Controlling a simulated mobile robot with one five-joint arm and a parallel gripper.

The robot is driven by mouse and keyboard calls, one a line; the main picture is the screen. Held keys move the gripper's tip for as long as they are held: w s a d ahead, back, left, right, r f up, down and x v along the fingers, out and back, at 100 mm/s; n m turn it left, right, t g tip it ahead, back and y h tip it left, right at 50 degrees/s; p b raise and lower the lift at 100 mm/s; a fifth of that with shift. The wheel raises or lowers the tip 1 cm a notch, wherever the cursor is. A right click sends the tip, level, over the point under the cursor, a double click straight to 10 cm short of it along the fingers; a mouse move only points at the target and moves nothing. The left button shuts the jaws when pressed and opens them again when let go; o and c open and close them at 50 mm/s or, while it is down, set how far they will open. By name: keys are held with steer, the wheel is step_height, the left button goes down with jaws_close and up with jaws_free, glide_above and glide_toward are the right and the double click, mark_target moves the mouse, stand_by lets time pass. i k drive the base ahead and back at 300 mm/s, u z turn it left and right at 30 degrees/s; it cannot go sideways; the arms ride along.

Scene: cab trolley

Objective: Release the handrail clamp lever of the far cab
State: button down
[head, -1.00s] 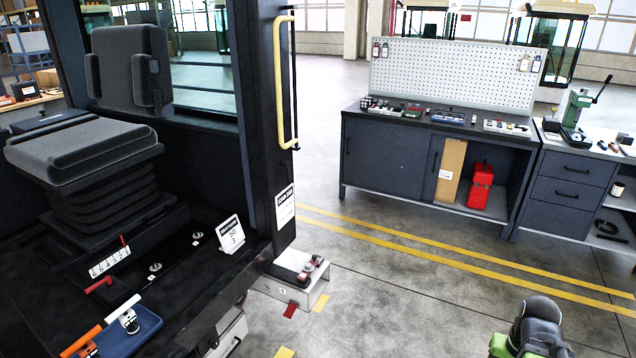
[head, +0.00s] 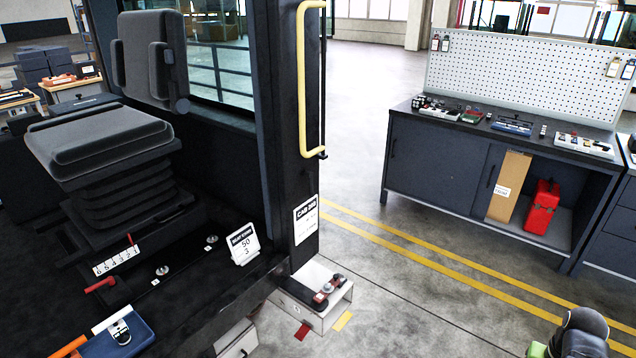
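A cab with a dark frame (head: 286,185) fills the left side of the head view. A yellow handrail (head: 304,85) runs upright on its door pillar, with a thin dark rod beside it that ends in a small dark knob (head: 322,154). I cannot tell whether this knob is a clamp lever. A label headed "CAB" is on the pillar below; its number is hard to read. Dark posts (head: 602,28) at the top right edge may belong to another cab; no lever shows there. My gripper is not in view; only a black and green part, apparently of my arm, shows bottom right.
A low grey step box (head: 322,308) with small parts on it stands by the cab's corner. A dark workbench (head: 436,170) with a pegboard (head: 520,80) and a red can (head: 541,207) stands at right. Floor with yellow lines lies open between.

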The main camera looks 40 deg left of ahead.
mark_target(309, 174)
steer(key=i, duration=1.2)
steer(key=u, duration=0.2)
steer(key=k, duration=0.15)
steer(key=u, duration=3.45)
steer(key=k, duration=0.1)
steer(key=u, duration=0.3)
steer(key=i, duration=1)
steer(key=u, duration=0.3)
